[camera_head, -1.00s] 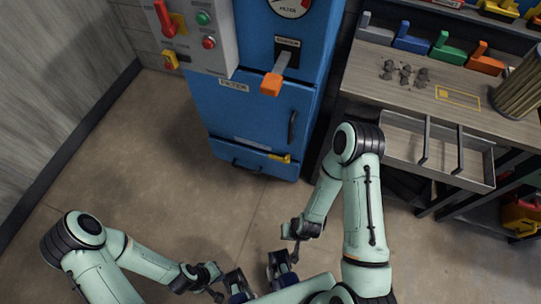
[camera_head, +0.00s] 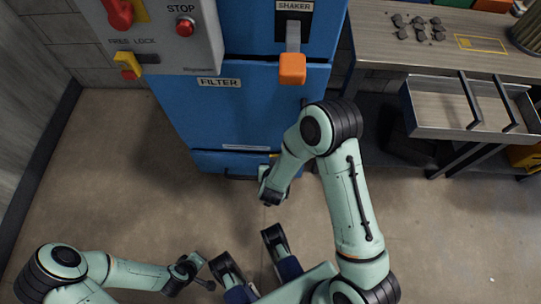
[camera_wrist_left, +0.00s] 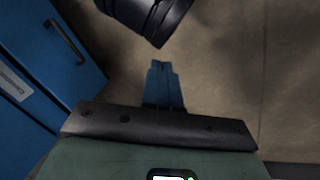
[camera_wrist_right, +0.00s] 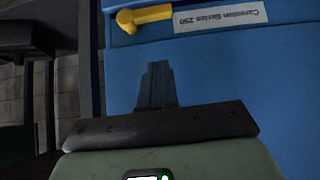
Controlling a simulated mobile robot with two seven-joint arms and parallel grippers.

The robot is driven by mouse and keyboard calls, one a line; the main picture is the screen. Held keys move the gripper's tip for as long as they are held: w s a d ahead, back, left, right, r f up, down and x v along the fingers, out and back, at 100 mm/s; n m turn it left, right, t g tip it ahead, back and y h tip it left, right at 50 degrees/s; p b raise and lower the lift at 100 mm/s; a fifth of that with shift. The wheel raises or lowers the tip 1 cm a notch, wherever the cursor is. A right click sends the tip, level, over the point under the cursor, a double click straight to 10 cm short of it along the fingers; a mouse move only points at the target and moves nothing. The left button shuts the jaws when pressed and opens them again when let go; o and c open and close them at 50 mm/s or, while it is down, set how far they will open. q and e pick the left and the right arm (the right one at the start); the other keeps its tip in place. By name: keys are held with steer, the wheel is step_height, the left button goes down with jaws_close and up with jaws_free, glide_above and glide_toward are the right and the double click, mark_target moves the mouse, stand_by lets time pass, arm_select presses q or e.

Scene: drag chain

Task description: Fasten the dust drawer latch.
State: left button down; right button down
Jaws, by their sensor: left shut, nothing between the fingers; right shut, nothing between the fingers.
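The blue dust drawer (camera_head: 215,161) is at the foot of the blue filter cabinet and looks pushed in. Its yellow latch (camera_head: 273,156) is mostly hidden behind my right arm in the head view. In the right wrist view the latch (camera_wrist_right: 145,15) lies sideways at the top, beside a white label, with its round knob at the left end. My right gripper (camera_wrist_right: 157,85) is shut and empty, apart from the latch, with the blue front beyond it. My left gripper (camera_wrist_left: 163,85) is shut and empty over the floor, away from the drawer; in the head view it is low (camera_head: 207,284).
An orange-tipped shaker lever (camera_head: 292,68) sticks out of the cabinet above the drawer. A grey control box (camera_head: 180,40) juts out at upper left. A workbench with an open metal drawer (camera_head: 455,133) stands at right. The floor (camera_head: 130,190) at left is clear.

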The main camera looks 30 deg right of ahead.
arm_select(q)
steer(key=shift+w, duration=0.1)
arm_select(e)
steer(key=shift+w, duration=0.1)
steer(key=shift+d+r, duration=0.1)
